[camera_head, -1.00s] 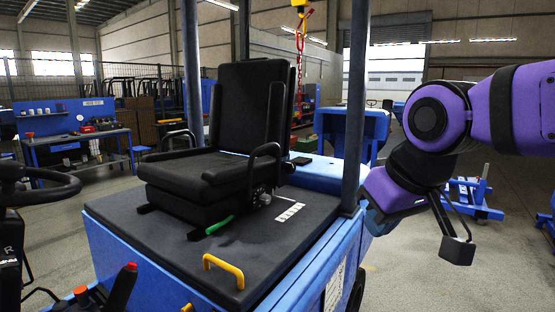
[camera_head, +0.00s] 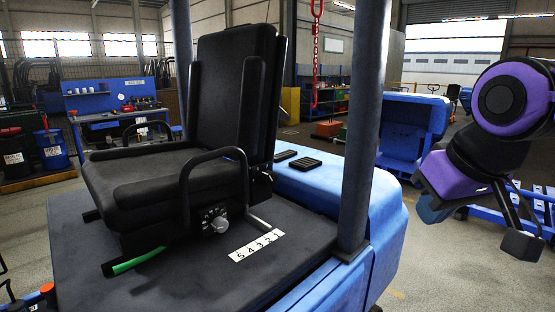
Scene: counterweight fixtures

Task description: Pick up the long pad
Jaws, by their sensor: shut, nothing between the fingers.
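Two flat black pads lie on the blue rear cover (camera_head: 350,190) behind the seat. The longer ribbed one (camera_head: 306,163) is nearer, and a shorter one (camera_head: 285,155) lies just beyond it to the left. My gripper (camera_head: 433,209) hangs at the right edge, in the air to the right of the blue cover and apart from both pads. It is shut and empty; its fingertips are small and partly hidden from this side.
A dark upright post (camera_head: 364,120) stands between the pads and my gripper. The black seat (camera_head: 180,185) with its armrest stands left of the pads. A number strip (camera_head: 257,246) lies on the dark deck. A blue cart (camera_head: 410,130) stands behind.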

